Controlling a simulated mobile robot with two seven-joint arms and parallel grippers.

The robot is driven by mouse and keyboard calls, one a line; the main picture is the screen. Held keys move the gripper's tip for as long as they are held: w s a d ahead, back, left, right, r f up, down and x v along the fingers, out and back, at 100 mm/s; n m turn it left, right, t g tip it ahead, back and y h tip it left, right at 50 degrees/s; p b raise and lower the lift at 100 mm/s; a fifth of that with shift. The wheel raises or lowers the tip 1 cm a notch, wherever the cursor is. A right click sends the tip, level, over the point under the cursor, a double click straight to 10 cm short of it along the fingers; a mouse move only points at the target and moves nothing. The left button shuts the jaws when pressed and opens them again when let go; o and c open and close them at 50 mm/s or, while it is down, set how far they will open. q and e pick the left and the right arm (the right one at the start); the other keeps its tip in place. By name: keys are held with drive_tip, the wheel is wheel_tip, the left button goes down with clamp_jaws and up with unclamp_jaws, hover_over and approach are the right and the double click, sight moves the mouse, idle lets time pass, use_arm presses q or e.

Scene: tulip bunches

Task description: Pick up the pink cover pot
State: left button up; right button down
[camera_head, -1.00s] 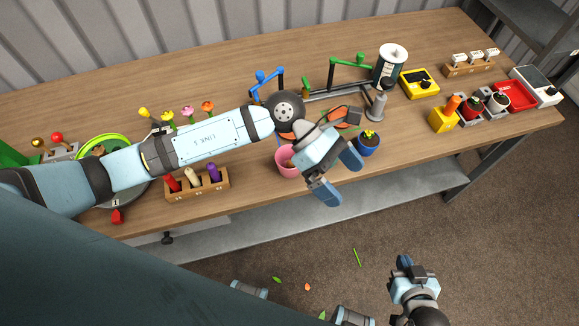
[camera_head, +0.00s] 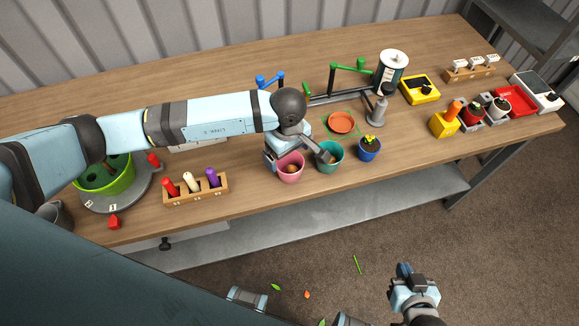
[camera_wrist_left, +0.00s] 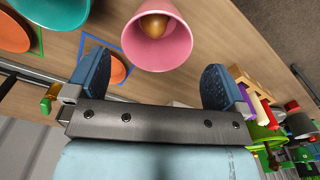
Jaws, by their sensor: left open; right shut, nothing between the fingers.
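The pink cover pot (camera_head: 290,173) stands upright near the table's front edge, with a brownish round thing inside it. My left gripper (camera_head: 298,159) is open just behind and above the pot. In the left wrist view the pink pot (camera_wrist_left: 158,52) lies ahead, between the lines of the two open fingers (camera_wrist_left: 155,78); they do not grip it. My right gripper (camera_head: 404,271) is shut and empty, low at the right in front of the table, over the floor.
A teal pot (camera_head: 330,161) stands close to the right of the pink pot, with a blue pot (camera_head: 369,150) beyond it. An orange saucer (camera_head: 341,122) lies behind. A wooden holder (camera_head: 197,194) is to the left. The table between holder and pink pot is clear.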

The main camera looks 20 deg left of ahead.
sight(289, 167)
use_arm(q)
drive_tip(key=shift+w+d+f+p, duration=0.1)
drive_tip(key=shift+f+p, duration=0.2)
drive_tip(key=shift+f, duration=1.05)
drive_tip(key=shift+d+f+p, duration=0.1)
drive_tip(key=shift+f+p, duration=0.2)
drive_tip(key=shift+f, duration=1.05)
drive_tip(key=c, duration=0.9)
